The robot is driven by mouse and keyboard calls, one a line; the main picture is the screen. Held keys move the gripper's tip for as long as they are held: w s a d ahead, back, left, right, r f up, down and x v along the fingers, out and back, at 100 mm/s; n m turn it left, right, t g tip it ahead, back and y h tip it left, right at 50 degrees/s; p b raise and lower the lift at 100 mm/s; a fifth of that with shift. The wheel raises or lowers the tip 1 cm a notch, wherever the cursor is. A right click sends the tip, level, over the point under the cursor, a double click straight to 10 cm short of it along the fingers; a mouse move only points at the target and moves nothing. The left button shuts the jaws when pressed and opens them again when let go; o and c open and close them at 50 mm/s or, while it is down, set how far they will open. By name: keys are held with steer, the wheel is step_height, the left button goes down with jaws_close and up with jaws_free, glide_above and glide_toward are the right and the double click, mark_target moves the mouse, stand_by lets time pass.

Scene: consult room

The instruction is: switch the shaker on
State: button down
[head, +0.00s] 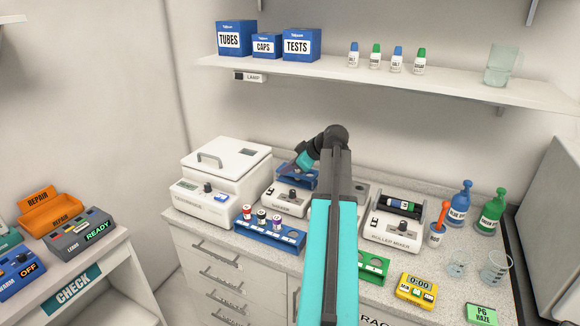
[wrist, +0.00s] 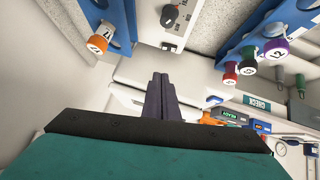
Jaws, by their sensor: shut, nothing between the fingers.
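The shaker (head: 283,205) is a white box on the counter with a blue tray (head: 298,180) on top. In the wrist view, its white front panel (wrist: 186,28) with a dark knob and a small switch appears at the top. The blue tray with an orange-capped tube shows at the upper left there. My gripper (wrist: 160,78) is shut and empty, its dark fingers together and pointing toward the panel, apart from it as far as I can see. In the head view my gripper (head: 287,168) is over the shaker's tray, and my arm hides the shaker's right side.
A blue rack (head: 262,240) with several capped tubes stands in front of the shaker. The white centrifuge (head: 222,180) is at its left, the roller mixer (head: 395,220) at its right. A shelf (head: 390,82) with boxes and bottles hangs above. A yellow timer (head: 415,289) lies at the front.

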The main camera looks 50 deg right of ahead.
mark_target(271, 188)
steer(key=p+x, duration=0.2)
steer(key=x, duration=0.4)
steer(key=shift+w+f, duration=0.2)
steer(key=shift+w, duration=0.15)
steer(key=shift+w+f+p, duration=0.15)
steer(key=shift+f+p, duration=0.2)
steer(key=shift+p, duration=0.05)
steer(key=shift+d+f+p, duration=0.15)
steer(key=shift+f+p, duration=0.25)
steer(key=shift+f, duration=0.55)
steer(key=shift+d+f+p, duration=0.2)
steer(key=shift+f+p, duration=0.2)
steer(key=shift+f, duration=0.5)
